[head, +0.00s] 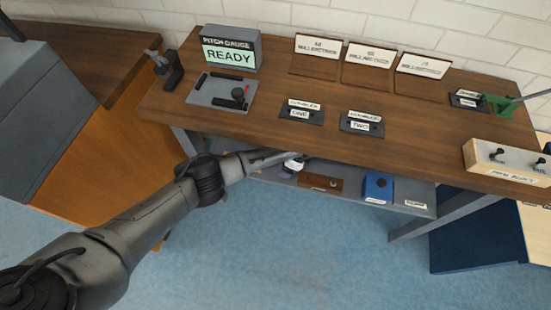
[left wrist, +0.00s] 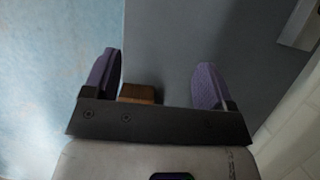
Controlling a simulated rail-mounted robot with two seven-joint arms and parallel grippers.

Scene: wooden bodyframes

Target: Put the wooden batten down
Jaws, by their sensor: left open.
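My left arm reaches in from the left to the grey shelf (head: 350,195) below the bench top. My left gripper (head: 293,163) is at the shelf's left part, partly hidden by the bench edge. In the left wrist view its two purple fingers (left wrist: 157,78) are wide apart. A short piece of wood, seemingly the wooden batten (left wrist: 140,92), shows between them, close to the left finger and apart from the right one. The palm hides most of it. Grey shelf surface lies beyond the fingers. My right gripper is not in view.
A brown wooden piece (head: 320,182) and a blue box (head: 378,187) sit on the shelf right of the gripper. The bench top (head: 270,135) overhangs the shelf.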

